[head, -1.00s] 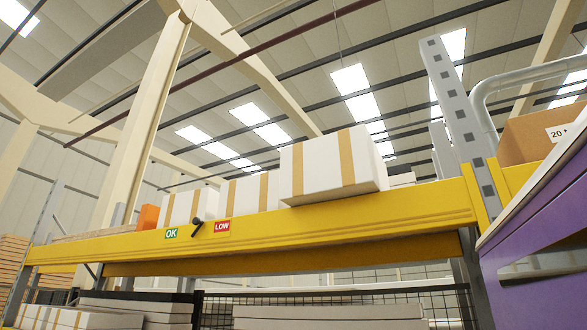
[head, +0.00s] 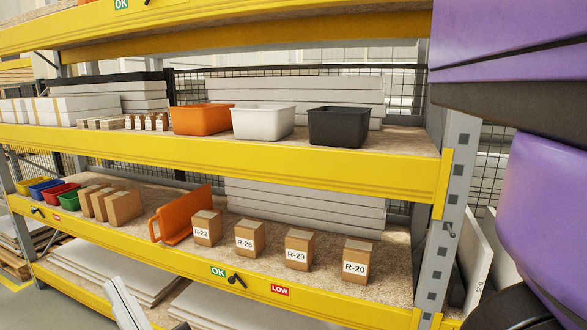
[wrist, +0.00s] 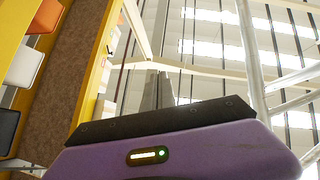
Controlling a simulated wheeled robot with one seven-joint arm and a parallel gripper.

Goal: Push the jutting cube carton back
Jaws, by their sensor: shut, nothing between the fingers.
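The white, tan-taped carton that overhung the front of the top yellow beam (head: 270,45) in the earlier head view is now above the frame and hidden. On the lowest shelf shown, several brown cube cartons (head: 125,207) stand close to the front edge at left. Labelled cartons stand to their right: R-22 (head: 206,228), R-26 (head: 249,238), R-29 (head: 298,250) and R-20 (head: 355,262). I cannot pick out my gripper's fingers in either view. Purple and dark parts of my body cover the right of the head view and the bottom of the wrist view.
Orange (head: 202,119), white (head: 262,121) and black bins (head: 338,126) stand on the middle shelf. An orange bracket-shaped piece (head: 180,217) stands among the lower cartons. A grey upright (head: 448,215) bounds the rack at right. The wrist view shows the rack at left and the roof.

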